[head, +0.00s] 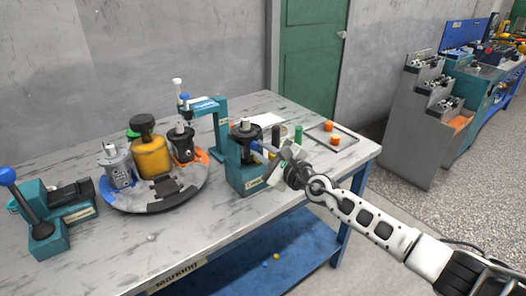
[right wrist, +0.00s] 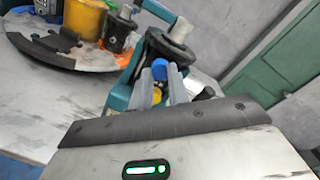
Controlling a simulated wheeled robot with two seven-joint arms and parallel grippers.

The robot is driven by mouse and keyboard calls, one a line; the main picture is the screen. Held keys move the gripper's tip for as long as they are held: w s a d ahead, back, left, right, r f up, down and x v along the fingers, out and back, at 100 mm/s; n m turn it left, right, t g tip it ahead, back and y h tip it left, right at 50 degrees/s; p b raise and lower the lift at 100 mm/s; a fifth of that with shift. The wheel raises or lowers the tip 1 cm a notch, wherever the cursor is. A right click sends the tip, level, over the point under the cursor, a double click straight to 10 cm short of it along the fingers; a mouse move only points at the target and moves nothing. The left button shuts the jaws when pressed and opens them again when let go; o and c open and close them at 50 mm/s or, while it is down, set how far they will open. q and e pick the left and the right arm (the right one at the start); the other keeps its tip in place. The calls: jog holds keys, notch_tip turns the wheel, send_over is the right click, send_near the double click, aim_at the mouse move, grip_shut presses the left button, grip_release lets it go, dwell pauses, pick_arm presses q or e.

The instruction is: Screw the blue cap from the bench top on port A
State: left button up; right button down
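A dark-topped hydraulic motor (head: 245,131) sits in a teal fixture (head: 243,172) near the middle of the bench. My right gripper (head: 268,152) reaches in from the right, close to the motor's side. In the right wrist view, the blue cap (right wrist: 159,71) shows between the tips of my right gripper (right wrist: 160,80), against the motor. The fingers appear closed on it. A yellow piece (right wrist: 156,97) shows lower in the gap between the fingers. The port behind the blue cap is hidden, so I cannot tell how far the cap is seated. My left gripper is out of view.
A round turntable (head: 158,203) with grey, yellow and dark parts stands left of the fixture. A teal lever tool (head: 45,228) is at far left. A tray (head: 345,139) with orange pieces lies to the right. The front of the bench (head: 125,250) is mostly clear.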

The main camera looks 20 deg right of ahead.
jog(key=m, duration=0.5)
jog(key=shift+r+m, duration=0.1)
jog(key=shift+m, duration=0.3)
jog(key=m+p, duration=0.1)
jog(key=m, duration=0.2)
jog(key=shift+r+m, duration=0.1)
jog(key=shift+m, duration=0.3)
jog(key=shift+w+m, duration=0.1)
jog(key=shift+m, duration=0.3)
jog(key=c, duration=1.5)
grip_release()
jog(key=shift+f, duration=0.2)
